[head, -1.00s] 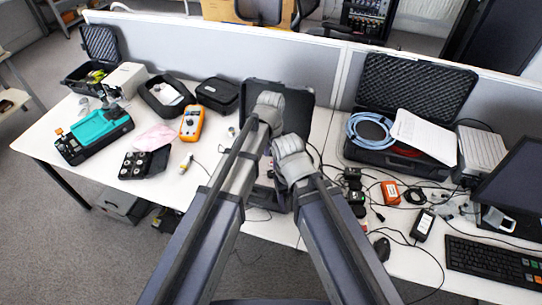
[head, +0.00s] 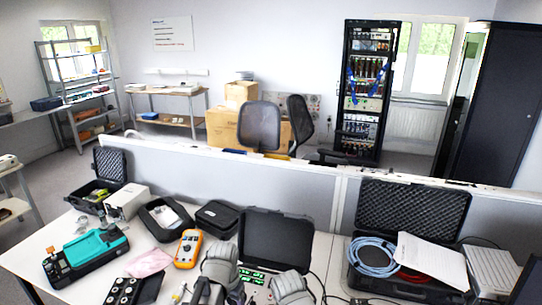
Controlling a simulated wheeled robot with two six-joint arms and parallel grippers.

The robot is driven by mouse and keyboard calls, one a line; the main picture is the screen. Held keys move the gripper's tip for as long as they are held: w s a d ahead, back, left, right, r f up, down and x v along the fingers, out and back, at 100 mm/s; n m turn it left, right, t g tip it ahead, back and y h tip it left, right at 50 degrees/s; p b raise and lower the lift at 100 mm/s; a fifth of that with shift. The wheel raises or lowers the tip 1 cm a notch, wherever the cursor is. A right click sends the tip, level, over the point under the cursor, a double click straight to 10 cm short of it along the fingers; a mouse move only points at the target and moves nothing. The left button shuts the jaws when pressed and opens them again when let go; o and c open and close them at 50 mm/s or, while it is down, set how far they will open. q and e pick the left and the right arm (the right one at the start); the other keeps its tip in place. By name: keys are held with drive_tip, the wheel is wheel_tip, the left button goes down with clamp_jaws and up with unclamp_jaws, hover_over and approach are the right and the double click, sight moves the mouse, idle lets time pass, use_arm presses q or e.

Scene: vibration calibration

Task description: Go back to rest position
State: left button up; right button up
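The grey end of my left arm (head: 220,268) shows at the bottom middle, in front of an open black case (head: 275,237) on the white table. The grey end of my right arm (head: 291,288) is just right of it, cut by the lower picture edge. No fingertips are clear on either arm, so I cannot tell whether the grippers are open or shut. An orange multimeter (head: 188,248) lies left of my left arm's end. A teal and black device (head: 88,254) stands farther left.
A grey partition (head: 240,183) runs behind the table. An open case with blue cable (head: 373,257) and papers (head: 430,260) is at right. Small black cases (head: 217,217) stand left of centre. Beyond are chairs (head: 259,127), a rack (head: 364,90) and shelves (head: 82,90).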

use_arm(q)
drive_tip(key=s+a+n, duration=0.5)
drive_tip(key=a, duration=0.1)
drive_tip(key=s+d+f+m+y+b, duration=0.1)
drive_tip(key=s+d+m, duration=0.3)
drive_tip(key=d, duration=0.7)
drive_tip(key=shift+s+d+f+g, duration=0.15)
drive_tip(key=shift+s+d+g, duration=0.2)
drive_tip(key=shift+s, duration=0.45)
use_arm(e)
drive_tip(key=shift+f, duration=0.75)
use_arm(q)
drive_tip(key=shift+a, duration=0.15)
